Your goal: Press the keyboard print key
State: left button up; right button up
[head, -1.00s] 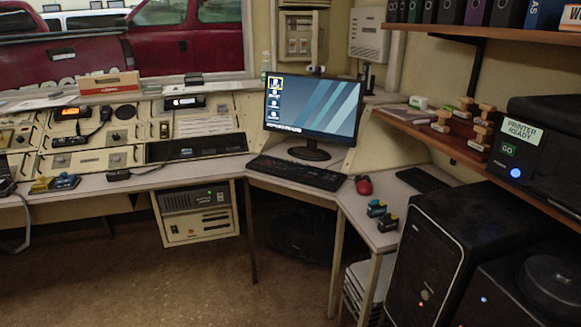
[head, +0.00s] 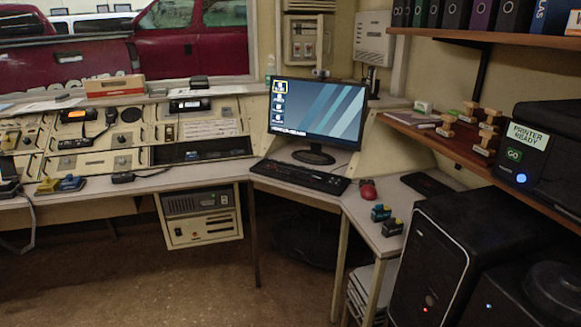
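The black keyboard (head: 300,177) lies on the corner desk in front of the monitor (head: 315,113). The monitor is on and shows a desktop with several icons at its left. The keyboard's single keys are too small to tell apart, so I cannot pick out a print key. A black printer (head: 541,155) stands on the shelf at the right, with a label reading "PRINTER READY", a green "GO" mark and a lit blue button. Neither of my grippers shows in the head view.
A red mouse (head: 368,191) lies right of the keyboard, with a dark flat pad (head: 427,184) beyond it. Two small teal-and-black items (head: 381,213) sit near the desk's right edge. A black computer tower (head: 440,262) stands below. Wooden-handled stamps (head: 469,111) are on the shelf. Open floor lies in front.

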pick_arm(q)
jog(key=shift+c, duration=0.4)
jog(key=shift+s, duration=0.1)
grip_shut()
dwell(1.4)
